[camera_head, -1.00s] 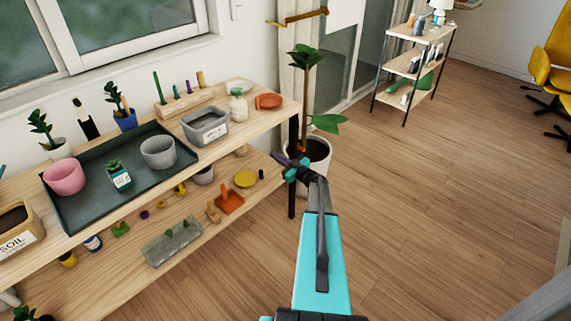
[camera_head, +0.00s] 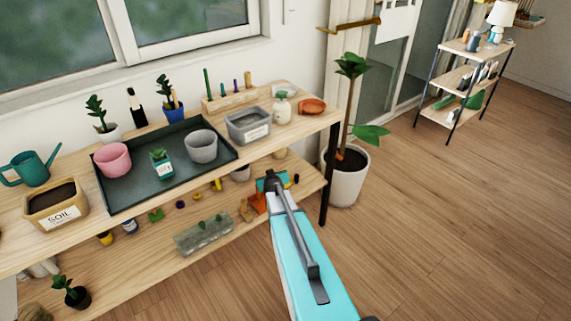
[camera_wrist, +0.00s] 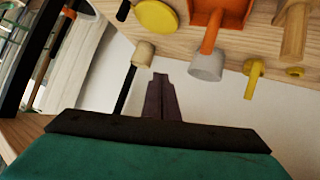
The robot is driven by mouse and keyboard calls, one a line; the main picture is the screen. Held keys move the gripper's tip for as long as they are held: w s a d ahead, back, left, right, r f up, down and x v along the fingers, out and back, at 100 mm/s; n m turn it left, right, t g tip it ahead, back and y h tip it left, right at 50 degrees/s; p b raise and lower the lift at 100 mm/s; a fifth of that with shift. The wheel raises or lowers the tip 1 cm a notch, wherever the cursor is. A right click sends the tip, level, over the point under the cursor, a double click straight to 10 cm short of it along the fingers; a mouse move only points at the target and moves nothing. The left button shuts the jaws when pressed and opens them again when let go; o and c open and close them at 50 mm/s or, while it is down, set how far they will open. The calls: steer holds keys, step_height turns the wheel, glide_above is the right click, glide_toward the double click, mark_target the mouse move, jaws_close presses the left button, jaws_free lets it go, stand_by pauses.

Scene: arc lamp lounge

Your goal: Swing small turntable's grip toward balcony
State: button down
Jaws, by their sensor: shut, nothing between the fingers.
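A round yellow disc, the only turntable-like thing I make out, lies on the lower shelf and shows at the top of the wrist view (camera_wrist: 155,15). A short dark peg (camera_wrist: 123,10) stands close beside it; I cannot tell whether it is the turntable's grip. The peg also shows in the head view (camera_head: 296,179), where my arm hides the disc. My gripper (camera_wrist: 160,80) is shut and empty, its tips pointing at the shelf edge, apart from the disc. A pale wooden cylinder (camera_wrist: 143,53) is near the tips.
An orange tool (camera_wrist: 222,15) and small yellow pieces lie along the lower shelf. The upper shelf holds a dark tray (camera_head: 125,200) with pots. A potted plant (camera_head: 347,183) stands just right of the bench. A glass door (camera_head: 390,65) is behind it.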

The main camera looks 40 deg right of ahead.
steer(key=s+a+f+n+g+y+b, duration=0.1)
steer(key=s+a+f+g+y, duration=0.2)
steer(key=s+a, duration=0.6)
steer(key=s+a+f+n+g+b, duration=0.1)
steer(key=s+a+f+g, duration=0.3)
steer(key=a, duration=0.9)
steer(key=s+a+f+n+g+y, duration=0.15)
steer(key=s+a+f, duration=0.25)
steer(key=s+a, duration=0.55)
steer(key=s+a+f+g+b, duration=0.2)
steer(key=s+f+g+b, duration=0.1)
steer(key=s+f, duration=0.7)
steer(key=s+a+f+g+y+b, duration=0.1)
steer(key=s+a+f+g+b, duration=0.2)
steer(key=s+f, duration=0.8)
steer(key=shift+s+f+b, duration=0.3)
steer(key=shift+s+b, duration=0.5)
steer(key=shift+b, duration=0.2)
steer(key=shift+a, duration=0.2)
